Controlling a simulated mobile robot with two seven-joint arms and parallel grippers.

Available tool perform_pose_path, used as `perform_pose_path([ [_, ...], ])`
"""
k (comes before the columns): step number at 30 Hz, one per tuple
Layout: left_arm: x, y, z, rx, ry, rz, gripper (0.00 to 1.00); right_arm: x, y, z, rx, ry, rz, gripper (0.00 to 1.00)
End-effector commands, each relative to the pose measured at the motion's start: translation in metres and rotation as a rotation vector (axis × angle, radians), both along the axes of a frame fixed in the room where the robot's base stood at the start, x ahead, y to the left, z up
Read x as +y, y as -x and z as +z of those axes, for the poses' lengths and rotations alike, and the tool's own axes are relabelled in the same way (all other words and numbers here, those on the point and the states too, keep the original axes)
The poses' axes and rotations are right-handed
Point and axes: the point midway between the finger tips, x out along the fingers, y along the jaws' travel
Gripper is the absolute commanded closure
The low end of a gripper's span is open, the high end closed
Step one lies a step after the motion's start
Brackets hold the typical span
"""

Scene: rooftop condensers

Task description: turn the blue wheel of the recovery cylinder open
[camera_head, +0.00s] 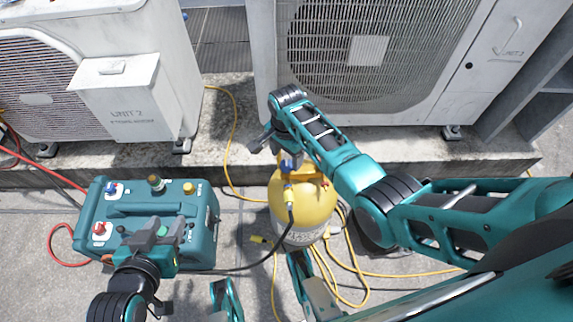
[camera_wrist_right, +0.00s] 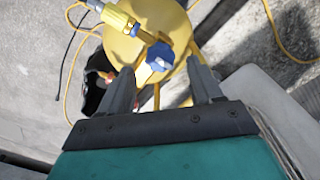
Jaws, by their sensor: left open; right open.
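The recovery cylinder (camera_head: 300,208) is yellow with a grey lower part and stands upright on the paving in the head view. Its blue wheel (camera_head: 289,165) sits at the top, partly hidden by my right gripper. In the right wrist view the blue wheel (camera_wrist_right: 160,56) lies ahead of my right gripper (camera_wrist_right: 162,82), between the lines of its two open fingers, apart from them. In the head view my right gripper (camera_head: 262,142) is just above and beside the wheel. My left gripper (camera_head: 158,232) is open and empty over the teal machine.
A teal recovery machine (camera_head: 150,210) with coloured knobs stands left of the cylinder. A brass-and-yellow hose fitting (camera_wrist_right: 118,17) joins the valve beside the wheel. Yellow hoses (camera_head: 352,270) lie around the cylinder. Two condensers (camera_head: 365,60) stand behind on a concrete ledge (camera_head: 440,150).

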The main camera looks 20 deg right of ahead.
Motion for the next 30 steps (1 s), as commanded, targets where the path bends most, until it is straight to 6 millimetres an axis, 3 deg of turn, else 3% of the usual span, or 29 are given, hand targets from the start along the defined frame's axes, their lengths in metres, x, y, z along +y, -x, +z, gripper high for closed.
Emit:
perform_pose_path([
  [1,0.0,0.001,-0.01,0.002,0.0,0.001,0.57,-0.001,0.0,-0.013,0.0,0.001,0.0,0.36],
  [6,0.0,0.002,-0.019,0.006,-0.001,0.0,0.57,0.0,0.0,-0.029,0.0,0.0,0.0,0.36],
  [18,-0.003,0.001,-0.017,0.003,0.012,0.007,0.57,0.0,0.0,-0.033,-0.001,-0.001,0.0,0.36],
  [30,-0.003,0.0,-0.017,0.003,0.011,0.006,0.57,0.0,0.0,-0.033,-0.001,-0.001,0.001,0.75],
])
